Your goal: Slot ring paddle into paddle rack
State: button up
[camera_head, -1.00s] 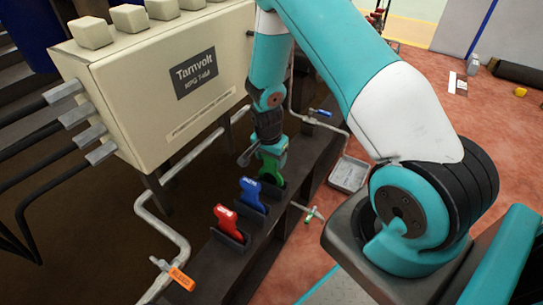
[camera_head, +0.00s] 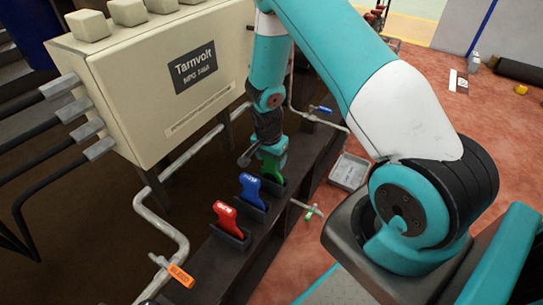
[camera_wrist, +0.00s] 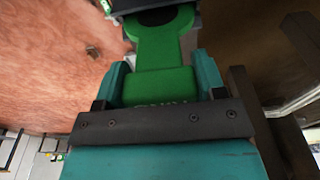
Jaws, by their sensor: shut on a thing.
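The green ring paddle (camera_head: 269,175) stands at the far end of the row on the dark paddle rack (camera_head: 257,232). My gripper (camera_head: 272,158) is shut on its upper part. In the wrist view, the two teal fingers (camera_wrist: 160,84) press on both sides of the green paddle (camera_wrist: 164,55), and partly hidden lettering shows on its grip. Its far end, with a dark round spot, reaches the dark slot holder (camera_wrist: 128,4). I cannot tell how deep it sits. A blue paddle (camera_head: 252,189) and a red paddle (camera_head: 228,217) stand in holders nearer the camera.
A cream Tarnvolt box (camera_head: 165,80) with cables stands left of the rack. A grey tray (camera_head: 349,172) lies on the red floor to the right. A green-handled valve (camera_head: 312,210) sticks out from the rack side.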

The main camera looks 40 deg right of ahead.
jog(key=o, duration=1.3)
jog(key=shift+o, duration=0.5)
jog(key=shift+r, duration=0.1)
jog(key=shift+r+p, duration=3.4)
jog(key=shift+r, duration=0.5)
